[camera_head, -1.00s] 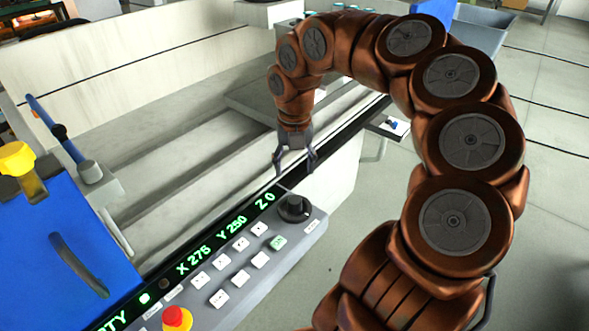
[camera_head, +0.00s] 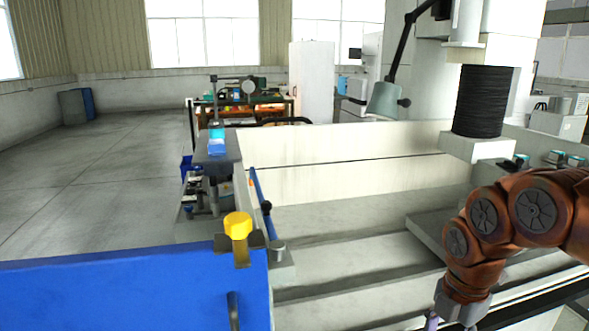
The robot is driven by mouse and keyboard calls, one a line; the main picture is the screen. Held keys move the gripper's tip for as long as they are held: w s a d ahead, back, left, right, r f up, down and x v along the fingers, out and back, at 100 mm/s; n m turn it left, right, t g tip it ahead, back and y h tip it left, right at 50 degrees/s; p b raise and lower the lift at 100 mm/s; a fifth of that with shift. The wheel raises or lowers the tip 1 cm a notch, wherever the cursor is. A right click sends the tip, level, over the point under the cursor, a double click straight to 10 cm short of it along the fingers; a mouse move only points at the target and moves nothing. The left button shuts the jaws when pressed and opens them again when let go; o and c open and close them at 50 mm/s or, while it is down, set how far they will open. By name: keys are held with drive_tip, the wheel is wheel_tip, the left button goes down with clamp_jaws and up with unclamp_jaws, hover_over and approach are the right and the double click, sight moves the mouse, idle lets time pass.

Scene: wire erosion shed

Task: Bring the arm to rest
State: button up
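My arm shows at the right edge as copper-brown links with dark grey round caps, bent downward. My gripper (camera_head: 450,322) hangs at its lower end, at the bottom edge of the view. Its fingertips are cut off by the frame, so I cannot tell whether it is open or shut. It is over the front right part of the machine's pale trough (camera_head: 365,268). No held object shows in the visible part.
A blue panel (camera_head: 130,295) with a yellow knob (camera_head: 238,226) stands at the front left. A dark wire spool (camera_head: 484,101) sits on a white block behind my arm. A workbench (camera_head: 258,104) and white cabinet (camera_head: 312,80) are farther back. Open floor (camera_head: 95,170) lies left.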

drive_tip(key=s+a+f+m+g, duration=0.1)
drive_tip(key=s+a+m, duration=0.3)
drive_tip(key=s+m, duration=0.5)
drive_tip(key=s+a+f+m+p, duration=0.1)
drive_tip(key=s+a+f+m, duration=0.1)
drive_tip(key=s+a+m, duration=0.3)
drive_tip(key=shift+s+f+m+g, duration=0.4)
drive_tip(key=shift+s+m, duration=1.7)
drive_tip(key=shift+m, duration=2.4)
